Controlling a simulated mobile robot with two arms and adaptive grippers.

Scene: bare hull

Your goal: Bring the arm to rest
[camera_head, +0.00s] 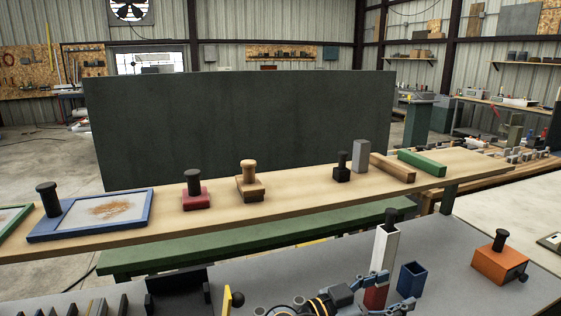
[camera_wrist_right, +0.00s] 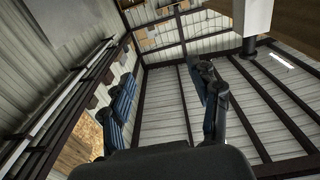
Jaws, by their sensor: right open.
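My right gripper (camera_head: 388,292) is low in the head view, with its blue-grey fingers pointing right. In the wrist view the gripper (camera_wrist_right: 168,95) is open, with nothing between its fingers. A tall white block (camera_head: 385,252) with a red lower part and a black knob on top stands right by the fingers in the head view. In the wrist view a pale block with a dark knob (camera_wrist_right: 248,46) shows at the upper right, outside the fingers. I cannot tell whether the gripper touches the block. My left gripper is not in view.
A blue open box (camera_head: 411,279) stands just right of the gripper. An orange block (camera_head: 499,264) with a black knob is further right on the grey table (camera_head: 450,262). Behind is a wooden bench (camera_head: 300,195) with several knobbed blocks and a blue-framed tray (camera_head: 143,207).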

